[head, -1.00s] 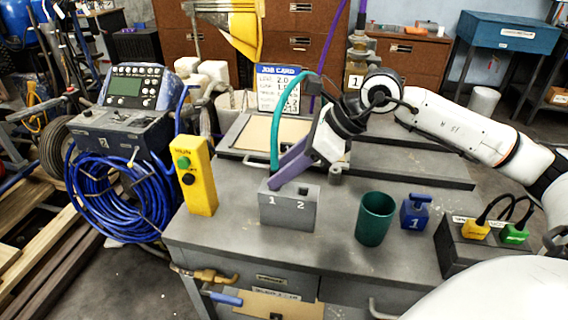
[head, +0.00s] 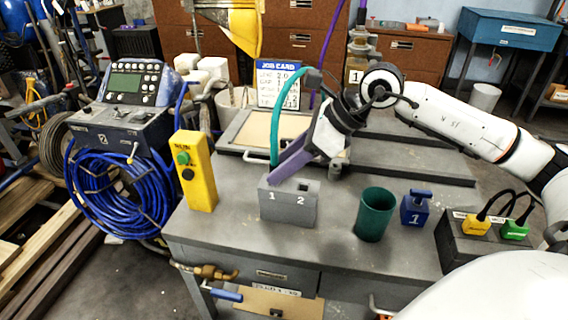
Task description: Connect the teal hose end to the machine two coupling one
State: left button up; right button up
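The teal hose (head: 275,125) arches down from near my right wrist to the grey block marked 1 and 2 (head: 290,208) on the bench. Its end is hidden behind the purple fingers of my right gripper (head: 274,180). The fingers slant down to the block's top at the side marked 1, against or just in front of the hose. Only one finger shows clearly, so I cannot tell whether they are shut on the hose. A machine with a dark screen (head: 125,84) and a small number plate, seemingly 2, stands at left; I cannot make out its couplings. My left gripper is out of view.
A yellow button box (head: 196,178) stands left of the block. A green cup (head: 374,215), a blue piece marked 1 (head: 415,208) and a black box with yellow and green plugs (head: 485,240) stand at right. A blue hose coil (head: 120,195) hangs below the machine.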

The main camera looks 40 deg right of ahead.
grip_shut()
jog(key=shift+r+p, duration=0.4)
jog(key=shift+r, duration=0.35)
jog(key=shift+r+p, duration=1.25)
jog(key=shift+r, duration=0.65)
